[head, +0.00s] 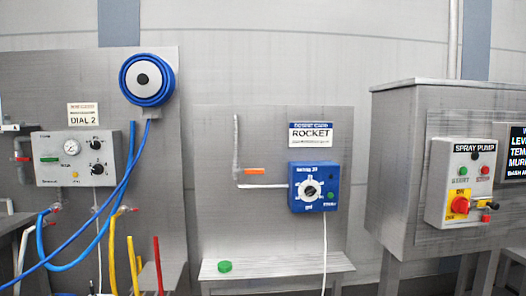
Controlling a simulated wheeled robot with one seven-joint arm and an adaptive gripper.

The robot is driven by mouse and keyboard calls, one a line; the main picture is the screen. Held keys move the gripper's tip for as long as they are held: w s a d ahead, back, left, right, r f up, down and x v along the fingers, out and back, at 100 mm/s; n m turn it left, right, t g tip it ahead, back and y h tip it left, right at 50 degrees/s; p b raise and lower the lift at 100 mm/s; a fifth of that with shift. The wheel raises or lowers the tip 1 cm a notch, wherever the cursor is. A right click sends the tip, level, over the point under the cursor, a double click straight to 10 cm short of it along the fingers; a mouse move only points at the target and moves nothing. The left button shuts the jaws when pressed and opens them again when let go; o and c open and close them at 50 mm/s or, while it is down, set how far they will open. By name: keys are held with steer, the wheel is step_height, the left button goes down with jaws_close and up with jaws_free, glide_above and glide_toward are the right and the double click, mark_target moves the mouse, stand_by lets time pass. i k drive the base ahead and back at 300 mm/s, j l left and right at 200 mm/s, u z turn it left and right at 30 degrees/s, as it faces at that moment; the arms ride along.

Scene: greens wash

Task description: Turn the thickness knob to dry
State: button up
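I cannot read a label "thickness" or "dry" anywhere in the head view. A blue box (313,187) hangs on the middle panel, under a sign that reads ROCKET. It carries a round white dial with a dark centre (310,190), with small markings around it too fine to read. A grey control box (76,158) at the left, under a DIAL 2 sign, carries two black knobs, an upper one (97,145) and a lower one (97,169). Their settings are too small to tell. My gripper is not in view.
A blue hose reel (147,79) hangs above the left box, its hose looping down. A grey shelf (276,269) below the blue box bears a green round object (225,266). A grey cabinet (400,160) with a spray pump box (461,183) stands at the right.

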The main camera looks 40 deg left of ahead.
mark_target(95, 145)
steer(key=u, duration=2.5)
steer(key=i+j+z, duration=0.1)
steer(key=i, duration=0.35)
steer(key=j, duration=0.1)
